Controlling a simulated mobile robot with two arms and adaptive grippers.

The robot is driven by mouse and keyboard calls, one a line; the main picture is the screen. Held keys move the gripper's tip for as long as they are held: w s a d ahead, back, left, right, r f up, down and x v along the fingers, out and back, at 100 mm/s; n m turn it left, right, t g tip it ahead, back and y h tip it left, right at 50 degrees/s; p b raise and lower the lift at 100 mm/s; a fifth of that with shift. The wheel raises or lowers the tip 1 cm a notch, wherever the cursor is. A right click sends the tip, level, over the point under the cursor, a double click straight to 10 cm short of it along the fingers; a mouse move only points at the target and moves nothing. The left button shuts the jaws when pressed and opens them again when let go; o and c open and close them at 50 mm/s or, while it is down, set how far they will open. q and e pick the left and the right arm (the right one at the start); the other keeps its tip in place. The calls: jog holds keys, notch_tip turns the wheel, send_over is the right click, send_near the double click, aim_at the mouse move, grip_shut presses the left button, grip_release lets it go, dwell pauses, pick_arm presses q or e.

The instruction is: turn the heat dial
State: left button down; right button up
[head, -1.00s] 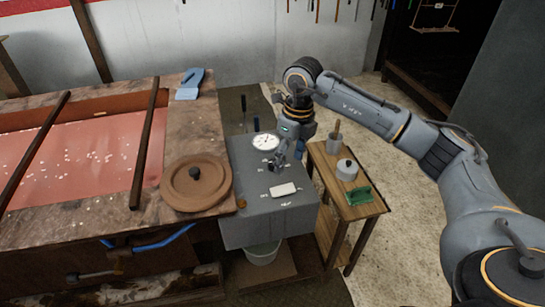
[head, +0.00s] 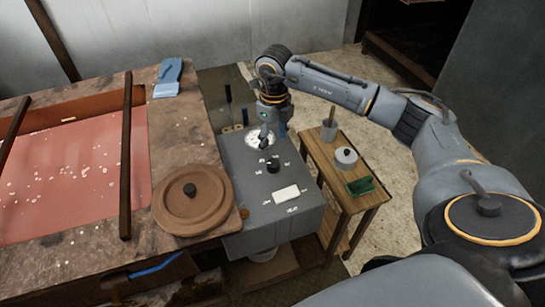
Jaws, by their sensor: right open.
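The heat dial (head: 273,166) is a small black knob on the top of a grey box, with small white marks around it. My right gripper (head: 264,144) is open and points down just behind the dial, in front of the white round gauge (head: 256,139), which it partly covers. The gripper looks empty and apart from the dial; its height above the box is hard to tell. My left gripper is not in view.
The grey box (head: 245,190) also carries a white rectangular piece (head: 286,194). A workbench with a round brown lid (head: 190,205) stands at left. A small wooden table (head: 345,200) at right holds a white pot (head: 345,158), a grey cup (head: 328,131) and a green item (head: 361,186).

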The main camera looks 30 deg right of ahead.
aim_at(273, 162)
notch_tip(273, 162, down, 4)
jog(key=shift+p, duration=0.35)
notch_tip(273, 162, down, 4)
jog(key=shift+w+p, duration=0.15)
jog(key=shift+p, duration=0.15)
jog(key=shift+f, duration=0.6)
jog(key=shift+c, duration=1.1)
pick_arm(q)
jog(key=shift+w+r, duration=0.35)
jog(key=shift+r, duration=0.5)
pick_arm(e)
jog(key=c, duration=1)
